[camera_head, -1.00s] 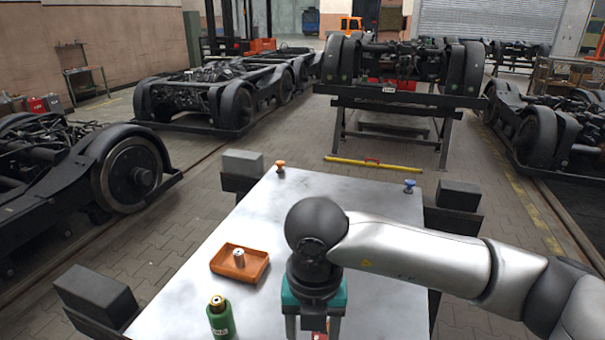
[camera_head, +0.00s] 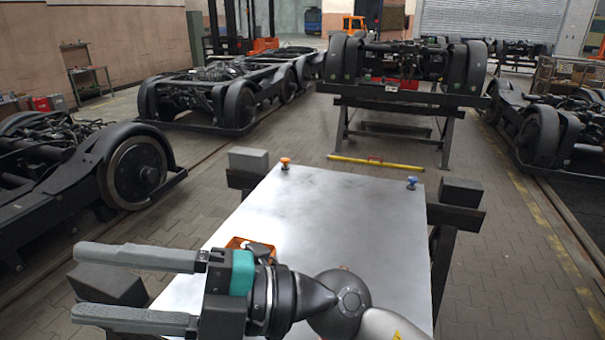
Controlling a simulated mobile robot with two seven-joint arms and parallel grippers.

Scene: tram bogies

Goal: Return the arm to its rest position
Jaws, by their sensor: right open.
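My right gripper (camera_head: 135,288) is large in the lower left of the head view, its two grey fingers pointing left. The fingers are wide apart with nothing between them. My right arm reaches it from the lower right, over the near part of the metal table (camera_head: 320,220). An orange tray (camera_head: 237,243) on the table is mostly hidden behind the gripper, and what it holds cannot be made out. My left gripper does not show.
An orange knob (camera_head: 285,162) and a blue knob (camera_head: 412,182) stand at the table's far corners. Dark blocks (camera_head: 461,192) flank the table. The table's middle and far part are clear. A bogie on a stand (camera_head: 405,75) and a yellow bar (camera_head: 375,163) lie beyond.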

